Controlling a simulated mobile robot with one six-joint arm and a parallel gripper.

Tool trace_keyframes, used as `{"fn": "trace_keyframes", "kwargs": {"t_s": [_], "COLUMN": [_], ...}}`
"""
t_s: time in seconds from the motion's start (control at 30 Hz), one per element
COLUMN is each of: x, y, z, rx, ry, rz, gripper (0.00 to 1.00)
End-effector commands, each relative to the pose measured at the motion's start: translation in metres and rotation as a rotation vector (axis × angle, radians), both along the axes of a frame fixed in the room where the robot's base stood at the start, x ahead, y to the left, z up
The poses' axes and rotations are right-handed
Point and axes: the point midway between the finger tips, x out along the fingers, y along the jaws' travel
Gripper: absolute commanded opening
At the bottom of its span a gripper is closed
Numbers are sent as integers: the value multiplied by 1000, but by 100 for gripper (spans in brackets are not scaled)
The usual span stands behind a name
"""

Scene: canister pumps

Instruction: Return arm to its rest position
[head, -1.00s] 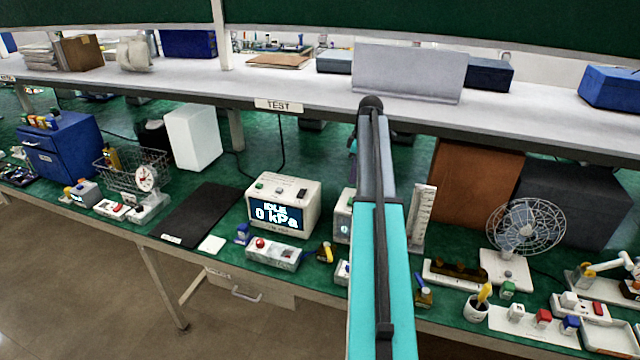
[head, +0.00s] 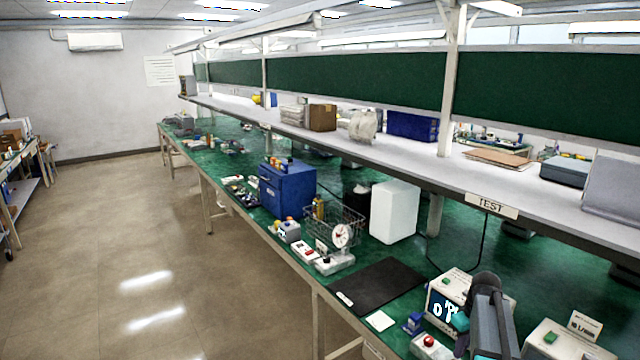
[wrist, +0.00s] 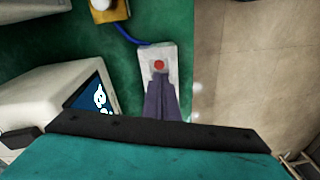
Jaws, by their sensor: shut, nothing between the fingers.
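My gripper (wrist: 163,97) shows in the wrist view as two dark grey-purple fingers held together with nothing between them. Its tips overlap a light grey box with a red button (wrist: 159,65) just below that button; I cannot tell how far above the box they are. In the head view, my arm is at the bottom right, in front of the white display unit (head: 443,306). The fingers cannot be made out there. The red-button box (head: 430,346) lies at the bench's front edge, cut by the frame bottom.
The display unit (wrist: 45,103) stands left of the fingers in the wrist view. Bare floor (wrist: 255,60) lies to the right. In the head view, a black mat (head: 380,286), a white box (head: 394,211) and a blue cabinet (head: 288,188) stand along the green bench. A shelf (head: 400,160) overhangs it.

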Motion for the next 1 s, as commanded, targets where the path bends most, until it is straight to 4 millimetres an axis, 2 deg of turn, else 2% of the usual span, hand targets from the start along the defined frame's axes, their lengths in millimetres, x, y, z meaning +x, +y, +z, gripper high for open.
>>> {"fn": "trace_keyframes", "kwargs": {"t_s": [0.03,0.1,0.37,0.6,0.8,1.0], "x": [-7,-12,-39,-78,-105,-129], "y": [23,47,134,207,246,273], "z": [-11,-24,-67,-102,-120,-132], "rx": [0,-3,-17,-34,-46,-55], "ry": [8,15,37,53,59,62], "rz": [-11,-34,-120,-202,-254,-290], "gripper": [0,0,0,0,0,0]}}
